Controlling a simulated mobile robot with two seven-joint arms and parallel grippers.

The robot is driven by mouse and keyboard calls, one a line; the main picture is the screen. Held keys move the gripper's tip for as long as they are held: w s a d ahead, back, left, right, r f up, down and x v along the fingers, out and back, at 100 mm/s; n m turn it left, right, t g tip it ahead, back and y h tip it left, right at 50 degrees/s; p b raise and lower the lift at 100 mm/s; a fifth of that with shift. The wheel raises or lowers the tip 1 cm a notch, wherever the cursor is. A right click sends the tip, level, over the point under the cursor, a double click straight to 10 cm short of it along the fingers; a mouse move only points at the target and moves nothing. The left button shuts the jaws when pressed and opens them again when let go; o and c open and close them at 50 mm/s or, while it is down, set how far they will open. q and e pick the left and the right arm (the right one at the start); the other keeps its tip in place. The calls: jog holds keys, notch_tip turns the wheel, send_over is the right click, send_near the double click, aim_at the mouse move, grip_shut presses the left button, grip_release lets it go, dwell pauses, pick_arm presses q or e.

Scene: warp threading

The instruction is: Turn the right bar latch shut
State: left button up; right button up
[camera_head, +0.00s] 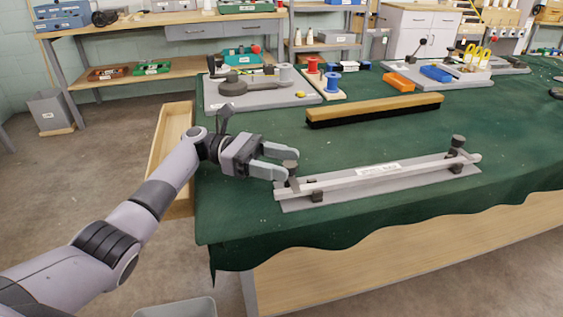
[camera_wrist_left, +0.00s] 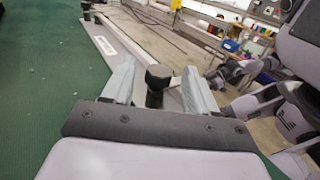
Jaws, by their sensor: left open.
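A long pale bar (camera_head: 400,172) with a white label lies along a grey base plate (camera_head: 340,199) near the front edge of the green-covered table. A dark round-topped latch (camera_head: 290,168) stands at its left end, and a similar latch (camera_head: 458,145) stands at its right end. My left gripper (camera_head: 287,164) is open at the left-end latch, level with its top. In the left wrist view the dark knob (camera_wrist_left: 158,76) sits between my two spread fingers, with a gap visible on each side. The other latch is small and far away there. My right gripper does not show.
A wooden-backed black brush (camera_head: 375,109) lies behind the bar. A grey board with a round dark part (camera_head: 232,86), thread spools (camera_head: 333,80) and an orange block (camera_head: 399,83) stand farther back. Green cloth between bar and brush is clear. An open wooden drawer (camera_head: 172,135) is at left.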

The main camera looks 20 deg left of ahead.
pick_arm(q)
jog(key=a, duration=0.6)
jog(key=shift+a+b, duration=0.3)
